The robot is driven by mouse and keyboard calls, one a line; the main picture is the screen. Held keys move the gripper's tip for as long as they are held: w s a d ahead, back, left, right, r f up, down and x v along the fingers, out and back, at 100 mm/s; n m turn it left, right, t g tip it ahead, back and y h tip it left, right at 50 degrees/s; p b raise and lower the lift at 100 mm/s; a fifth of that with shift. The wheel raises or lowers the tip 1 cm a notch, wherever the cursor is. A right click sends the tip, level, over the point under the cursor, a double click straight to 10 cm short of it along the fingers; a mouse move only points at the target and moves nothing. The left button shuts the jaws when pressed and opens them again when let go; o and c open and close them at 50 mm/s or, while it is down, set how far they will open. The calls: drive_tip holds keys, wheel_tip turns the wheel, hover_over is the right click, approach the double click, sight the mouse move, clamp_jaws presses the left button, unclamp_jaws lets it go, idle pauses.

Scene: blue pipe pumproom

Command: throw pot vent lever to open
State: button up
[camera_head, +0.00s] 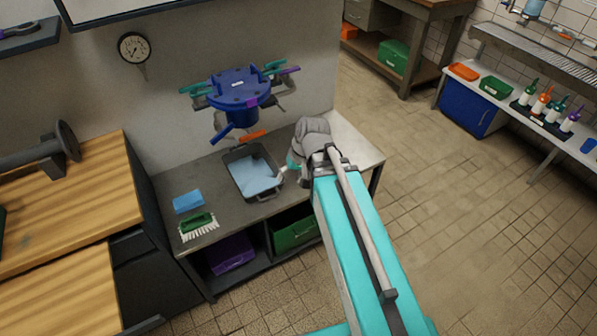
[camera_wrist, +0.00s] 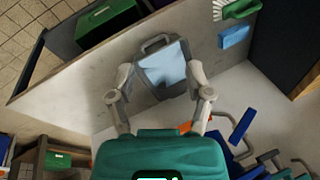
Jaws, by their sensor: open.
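A blue pot (camera_head: 238,88) with a flat lid is mounted at the wall above the grey counter. Teal and purple handles stick out around its rim, a blue handle (camera_head: 222,134) angles down at its front, and an orange lever (camera_head: 252,136) shows below it. No readable label tells which one is the vent lever. My gripper (camera_head: 286,172) is open and empty, right of and below the pot, near the tray. In the wrist view its fingers (camera_wrist: 160,72) are spread. The orange piece (camera_wrist: 186,127) is partly hidden behind the gripper body there; blue pot parts (camera_wrist: 240,127) show lower right.
A dark tray (camera_head: 231,176) with a light-blue cloth lies on the counter (camera_head: 165,182), below the pot. A blue sponge (camera_head: 188,202) and green brush (camera_head: 197,222) lie at its left. A gauge (camera_head: 134,47) is on the wall. The tiled floor at right is open.

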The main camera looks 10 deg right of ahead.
drive_tip(key=shift+s+d+r+g+h+p, duration=0.15)
drive_tip(key=shift+s+d+r+h+p, duration=0.2)
drive_tip(key=shift+s+d+h, duration=0.15)
drive_tip(key=shift+s+d+r+g+h+p, duration=0.15)
drive_tip(key=shift+s+d+r+h+p, duration=0.2)
drive_tip(key=shift+d, duration=0.25)
drive_tip(key=shift+s+d+f+h, duration=0.2)
drive_tip(key=shift+s+d+h, duration=0.75)
drive_tip(key=shift+d, duration=0.2)
drive_tip(key=shift+c, duration=0.6)
